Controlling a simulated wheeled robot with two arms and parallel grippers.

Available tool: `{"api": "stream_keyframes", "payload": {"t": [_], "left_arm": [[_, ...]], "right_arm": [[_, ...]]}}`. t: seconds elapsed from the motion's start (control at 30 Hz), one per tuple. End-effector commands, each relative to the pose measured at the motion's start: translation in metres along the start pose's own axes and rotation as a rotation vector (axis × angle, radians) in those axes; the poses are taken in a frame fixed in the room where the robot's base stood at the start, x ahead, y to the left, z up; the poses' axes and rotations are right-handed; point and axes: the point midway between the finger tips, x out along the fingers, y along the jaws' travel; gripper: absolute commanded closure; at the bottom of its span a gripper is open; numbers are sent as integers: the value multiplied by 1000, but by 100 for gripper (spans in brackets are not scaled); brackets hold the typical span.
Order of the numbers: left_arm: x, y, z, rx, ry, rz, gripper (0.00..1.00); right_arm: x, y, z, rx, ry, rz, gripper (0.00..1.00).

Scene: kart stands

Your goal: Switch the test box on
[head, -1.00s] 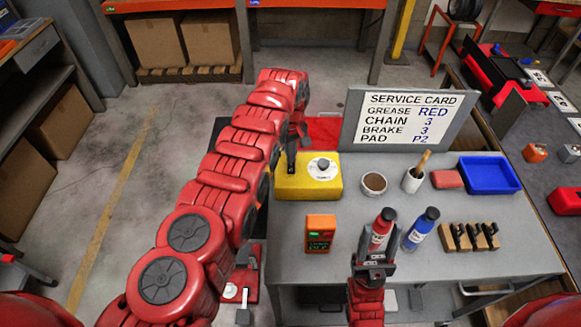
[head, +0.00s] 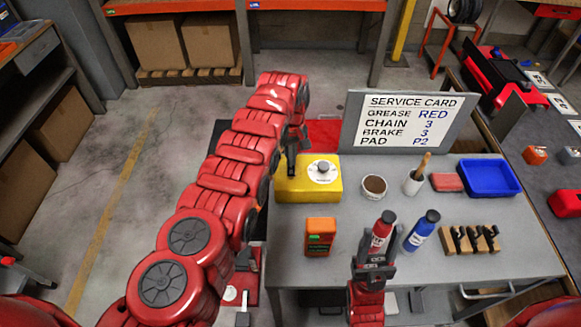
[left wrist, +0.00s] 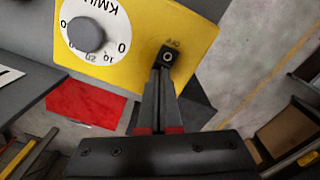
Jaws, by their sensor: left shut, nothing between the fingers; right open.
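The yellow test box (head: 300,188) stands at the table's back left edge, with a white dial and grey knob (head: 322,170) on top. In the left wrist view the box (left wrist: 135,25) shows its dial (left wrist: 98,28) and a small black switch (left wrist: 167,57) with a blurred label beside it. My left gripper (head: 291,172) is shut and empty, pointing down at the box's left part. In the wrist view its fingertips (left wrist: 165,70) are at the switch and partly cover it; I cannot tell contact or the switch's position. My right gripper (head: 373,268) is open, near the red bottle (head: 380,236).
An orange meter (head: 320,237), a blue bottle (head: 421,230), a brown-filled cup (head: 374,186), a cup with a brush (head: 414,182), a blue tray (head: 489,193) and a wooden block with black pieces (head: 468,240) stand on the table. A service card (head: 408,122) stands behind.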

Motion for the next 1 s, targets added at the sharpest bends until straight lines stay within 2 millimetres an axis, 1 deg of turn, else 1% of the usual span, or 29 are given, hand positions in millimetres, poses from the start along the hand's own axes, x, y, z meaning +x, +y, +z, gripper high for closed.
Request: {"api": "stream_keyframes", "payload": {"t": [0.03,0.1,0.4,0.6,0.7,1.0], "left_arm": [[-10,0,0,0,1,1,100],[-17,0,0,0,1,1,100],[-44,1,-1,0,3,3,100],[-59,0,0,0,1,0,100],[-61,0,0,0,0,0,100],[-60,0,0,0,1,1,100]], "right_arm": [[10,0,-2,0,0,0,50],[16,1,-3,0,0,0,50],[40,2,-7,0,0,0,50],[52,3,-9,0,0,0,50],[54,3,-9,0,0,0,50],[52,3,-9,0,0,0,50]]}}
